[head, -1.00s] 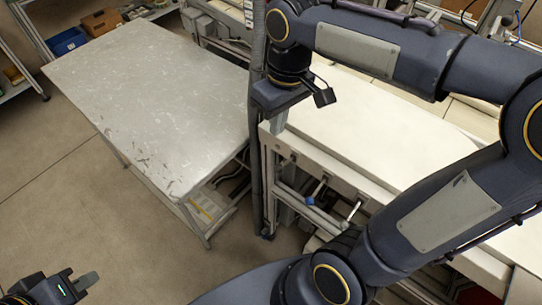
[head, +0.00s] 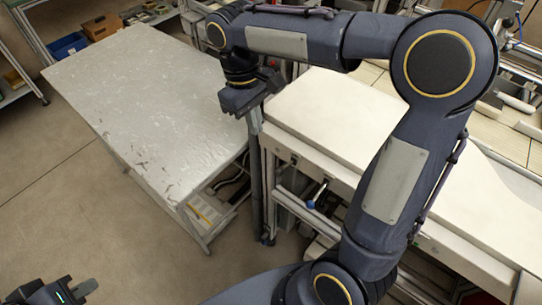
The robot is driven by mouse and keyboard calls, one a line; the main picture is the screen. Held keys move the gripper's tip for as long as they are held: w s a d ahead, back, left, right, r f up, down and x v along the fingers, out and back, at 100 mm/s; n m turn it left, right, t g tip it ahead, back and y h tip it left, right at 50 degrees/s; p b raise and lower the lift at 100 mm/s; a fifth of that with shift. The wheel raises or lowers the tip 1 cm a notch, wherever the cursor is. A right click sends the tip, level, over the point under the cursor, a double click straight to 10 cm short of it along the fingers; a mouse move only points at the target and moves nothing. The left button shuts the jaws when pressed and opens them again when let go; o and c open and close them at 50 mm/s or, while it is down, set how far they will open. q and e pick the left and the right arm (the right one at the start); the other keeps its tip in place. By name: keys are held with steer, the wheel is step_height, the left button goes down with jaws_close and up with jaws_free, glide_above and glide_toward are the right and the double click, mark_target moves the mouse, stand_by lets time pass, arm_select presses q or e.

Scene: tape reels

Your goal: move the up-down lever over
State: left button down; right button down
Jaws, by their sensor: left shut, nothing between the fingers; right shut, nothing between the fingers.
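A small lever with a blue handle (head: 317,194) sticks out from the front frame of the white-topped bench. I cannot tell whether it is the up-down lever. The lever position to its right is covered by my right arm. My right gripper (head: 247,100) is shut and empty, held high in front of the bench's left end, up and left of the blue lever and apart from it. Its fingertips are hard to make out. My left gripper (head: 84,288) is shut and empty at the bottom left corner, far from the levers.
The white-topped bench (head: 330,115) fills the right middle, partly behind my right arm. A grey metal table (head: 150,110) stands to the left, its top clear. A vertical post (head: 256,160) stands between them. A blue bin (head: 68,45) and a cardboard box (head: 100,27) sit at the back left.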

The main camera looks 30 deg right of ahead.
mark_target(285, 167)
steer(key=s+d+f, duration=0.1)
steer(key=s+f, duration=0.3)
steer(key=f, duration=0.5)
steer(key=shift+d, duration=0.4)
steer(key=shift+a+f, duration=0.1)
